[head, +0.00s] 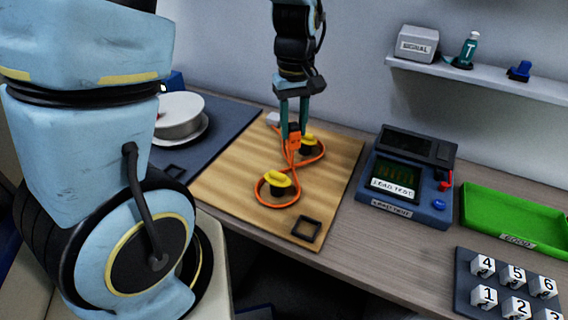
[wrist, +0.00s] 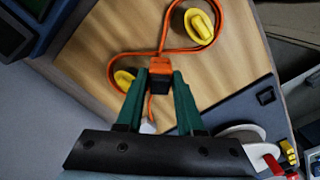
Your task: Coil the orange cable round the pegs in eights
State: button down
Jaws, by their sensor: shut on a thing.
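The orange cable (head: 264,195) lies on the wooden board (head: 230,190) and loops around two yellow-topped pegs. One strand runs from the front peg (head: 278,180) toward the rear peg (head: 309,141), and another loop passes round the rear peg. My gripper (head: 293,125) is shut on the cable's orange and black end piece, above the board just left of the rear peg. In the wrist view the end piece (wrist: 160,73) sits between the green fingers, with the cable (wrist: 163,30) running up to a peg (wrist: 199,25). The fingers hide part of the cable behind them.
A black square frame (head: 307,229) is at the board's front corner. A white spool (head: 178,115) stands on a dark mat at left. The lead tester (head: 405,185), a green tray (head: 512,220) and a numbered block rack (head: 510,290) are at right. A shelf (head: 480,78) is above.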

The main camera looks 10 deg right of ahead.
notch_tip(320, 180, up, 5)
jog(key=p, duration=0.4)
jog(key=shift+r+p, duration=0.1)
jog(key=shift+p, duration=0.25)
